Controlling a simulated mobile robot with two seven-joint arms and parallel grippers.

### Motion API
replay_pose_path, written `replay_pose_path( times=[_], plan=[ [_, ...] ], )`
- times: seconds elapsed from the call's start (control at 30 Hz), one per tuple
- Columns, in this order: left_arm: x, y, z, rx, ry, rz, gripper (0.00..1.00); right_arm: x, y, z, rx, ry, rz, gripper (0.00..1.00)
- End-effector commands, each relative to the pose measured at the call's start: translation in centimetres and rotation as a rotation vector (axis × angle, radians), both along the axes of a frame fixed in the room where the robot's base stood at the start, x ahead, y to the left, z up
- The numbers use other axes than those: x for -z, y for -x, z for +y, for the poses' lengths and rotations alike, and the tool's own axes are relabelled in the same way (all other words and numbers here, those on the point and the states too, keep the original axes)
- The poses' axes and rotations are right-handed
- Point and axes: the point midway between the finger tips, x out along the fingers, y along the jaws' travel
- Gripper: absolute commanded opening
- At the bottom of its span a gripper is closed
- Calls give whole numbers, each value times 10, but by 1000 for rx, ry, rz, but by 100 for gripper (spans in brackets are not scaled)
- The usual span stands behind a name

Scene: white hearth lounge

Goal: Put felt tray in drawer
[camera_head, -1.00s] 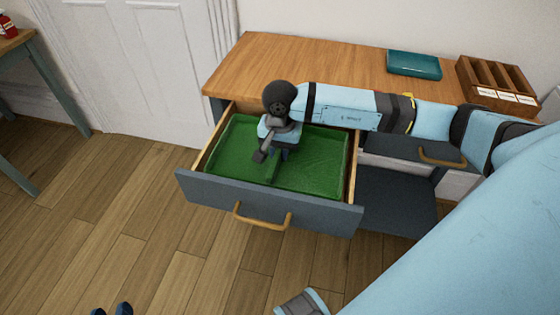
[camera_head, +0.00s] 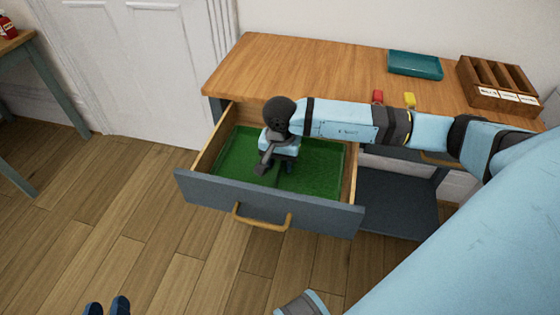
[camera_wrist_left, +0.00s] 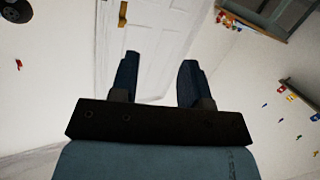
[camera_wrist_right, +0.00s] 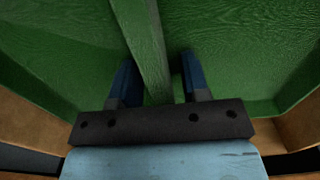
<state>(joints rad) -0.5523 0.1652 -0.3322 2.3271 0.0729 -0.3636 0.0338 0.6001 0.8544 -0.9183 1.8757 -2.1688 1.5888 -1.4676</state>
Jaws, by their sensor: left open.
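The green felt tray (camera_head: 318,169), with a divider across its middle, lies low inside the open drawer (camera_head: 268,205), below the drawer's rim. My right gripper (camera_head: 278,169) points down into the tray. In the right wrist view, the right gripper (camera_wrist_right: 155,80) is open, its fingers on either side of the tray's divider (camera_wrist_right: 146,40), with gaps showing. Whether the tray rests fully on the drawer floor cannot be seen. My left gripper (camera_head: 108,306) is open and empty, away from the drawer at the bottom left; it also shows in the left wrist view (camera_wrist_left: 157,75).
The wooden cabinet top (camera_head: 290,70) holds a teal tray (camera_head: 414,65), a wooden sorter (camera_head: 497,84), and small red (camera_head: 377,97) and yellow (camera_head: 409,100) items. My right arm passes over the cabinet. Floor (camera_head: 120,220) left of the drawer is clear.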

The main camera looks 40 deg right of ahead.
Motion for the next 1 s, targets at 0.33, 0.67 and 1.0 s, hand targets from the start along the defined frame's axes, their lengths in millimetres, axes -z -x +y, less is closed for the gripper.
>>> replay_pose_path(
  times=[0.33,0.67,1.0],
  plan=[
    [2,1,5,-5,-30,35,43,-21,-1,0,-1,-1,-2,42],
    [37,15,20,-28,-104,181,43,-92,-1,0,-1,0,-3,42],
    [51,22,24,-38,-129,244,43,-123,0,0,0,0,0,42]
  ],
)
